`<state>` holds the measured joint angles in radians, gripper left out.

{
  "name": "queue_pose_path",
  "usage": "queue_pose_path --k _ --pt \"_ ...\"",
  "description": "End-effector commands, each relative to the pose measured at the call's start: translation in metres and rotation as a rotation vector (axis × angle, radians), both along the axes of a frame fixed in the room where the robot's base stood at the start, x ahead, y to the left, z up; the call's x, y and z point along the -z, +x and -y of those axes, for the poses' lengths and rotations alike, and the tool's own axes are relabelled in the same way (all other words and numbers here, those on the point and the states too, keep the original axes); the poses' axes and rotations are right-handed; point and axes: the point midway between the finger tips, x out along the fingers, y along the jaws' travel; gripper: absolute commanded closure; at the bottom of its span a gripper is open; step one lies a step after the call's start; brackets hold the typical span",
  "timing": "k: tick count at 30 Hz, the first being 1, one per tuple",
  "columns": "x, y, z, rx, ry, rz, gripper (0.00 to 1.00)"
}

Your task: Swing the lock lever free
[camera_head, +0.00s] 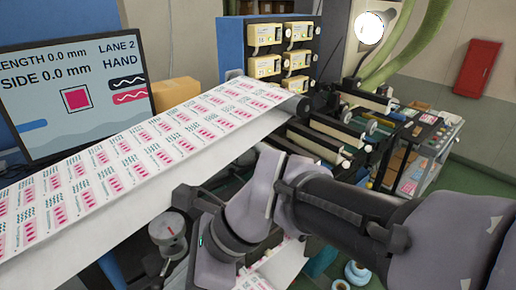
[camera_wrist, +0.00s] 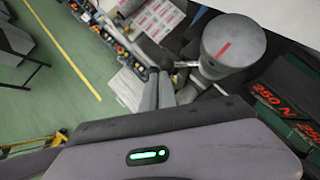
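A grey round drum (camera_wrist: 232,45) with a red mark on its face stands ahead and to the right in the wrist view. A small metal piece (camera_wrist: 187,65) sticks out from its left side; it may be the lock lever, but I cannot be sure. The grey fingers of my gripper (camera_wrist: 166,88) reach up just left of the drum, near that piece. They look close together; whether they touch or hold it is unclear. In the head view a round grey knob or dial (camera_head: 168,228) sits below the web, and my wrist hides much of the area beside it.
The printed label web (camera_head: 150,150) runs above my arm from the left to a roller. A monitor (camera_head: 75,95) stands behind it. Machine rollers (camera_head: 325,145) lie beyond my arm. Dark green blocks marked 250 N (camera_wrist: 275,100) are right of my gripper.

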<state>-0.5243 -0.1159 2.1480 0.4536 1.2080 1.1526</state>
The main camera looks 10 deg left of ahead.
Motion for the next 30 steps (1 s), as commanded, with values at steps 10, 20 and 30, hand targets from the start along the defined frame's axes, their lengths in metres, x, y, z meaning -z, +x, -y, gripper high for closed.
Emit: queue_pose_path --k 10,20,30 --pt "0.0 -0.008 -0.019 -0.001 -0.001 0.0 1.0" --pt "0.0 -0.009 -0.027 -0.001 0.0 -0.001 1.0" --pt "0.0 -0.009 -0.028 0.0 0.0 0.0 1.0"
